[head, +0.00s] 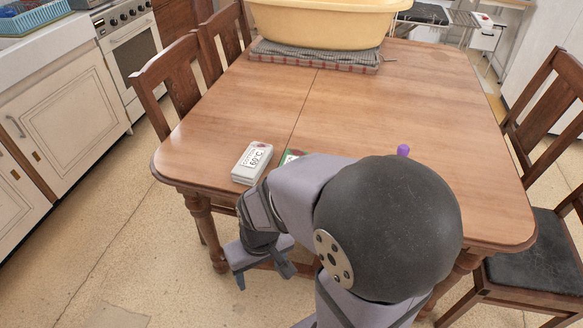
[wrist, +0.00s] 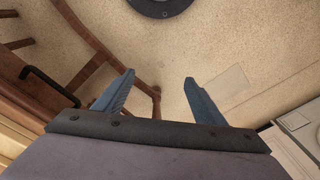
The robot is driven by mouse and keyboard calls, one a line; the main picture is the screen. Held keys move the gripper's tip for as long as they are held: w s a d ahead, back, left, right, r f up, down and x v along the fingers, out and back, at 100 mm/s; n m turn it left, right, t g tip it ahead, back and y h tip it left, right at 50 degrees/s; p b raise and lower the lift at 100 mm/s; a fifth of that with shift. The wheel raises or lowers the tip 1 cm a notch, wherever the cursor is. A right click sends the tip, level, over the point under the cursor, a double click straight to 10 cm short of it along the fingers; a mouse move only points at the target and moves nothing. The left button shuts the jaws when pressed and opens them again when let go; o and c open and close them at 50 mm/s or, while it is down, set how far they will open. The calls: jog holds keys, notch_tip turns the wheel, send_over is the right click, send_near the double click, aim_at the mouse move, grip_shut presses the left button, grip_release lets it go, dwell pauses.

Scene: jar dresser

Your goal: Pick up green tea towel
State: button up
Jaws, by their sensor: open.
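A small green patch (head: 290,156) shows on the table behind my arm in the head view. Most of it is hidden, so I cannot tell whether it is the green tea towel. No other green cloth is clearly in sight. My gripper (head: 263,270) hangs in front of the table's near edge, below the tabletop, over the floor. In the wrist view my gripper (wrist: 159,79) has its two blue fingers apart with nothing between them.
The wooden table (head: 400,100) holds a white box marked 60°C (head: 253,163), a purple knob-like thing (head: 403,150) and a yellow basin (head: 320,25) on folded grey and checked cloths (head: 315,57). The middle is clear. Chairs (head: 180,85) stand at both sides.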

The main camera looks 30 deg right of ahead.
jog(key=w+r+m+t+h+p, duration=0.3)
jog(key=w+t+p, duration=0.4)
jog(key=w, duration=0.6)
jog(key=d+r+m+h+p, duration=0.1)
jog(key=d+r+m+h, duration=0.1)
jog(key=d, duration=0.2)
jog(key=d+r+m+t+h+p, duration=0.1)
jog(key=d+r+m+h, duration=0.1)
jog(key=d, duration=0.2)
jog(key=d+r+m+h+p, duration=0.1)
jog(key=d+r+h, duration=0.1)
jog(key=d, duration=0.3)
jog(key=shift+w+r+m+h, duration=0.15)
jog(key=shift+m+h, duration=0.25)
jog(key=shift+h, duration=0.2)
jog(key=shift+w+d+f+b, duration=0.4)
jog(key=shift+f+b, duration=0.1)
jog(key=shift+b, duration=0.55)
jog(key=b, duration=0.2)
jog(key=shift+w+d+f+b, duration=0.2)
jog(key=shift+w+d+b, duration=0.1)
jog(key=shift+w+d, duration=0.1)
jog(key=x, duration=0.3)
jog(key=shift+w+d+r+p, duration=0.1)
jog(key=shift+w+d+p, duration=0.05)
jog(key=shift+p, duration=0.25)
jog(key=shift+w+d+f, duration=0.2)
jog(key=shift+w+d, duration=0.1)
jog(key=shift+w, duration=0.05)
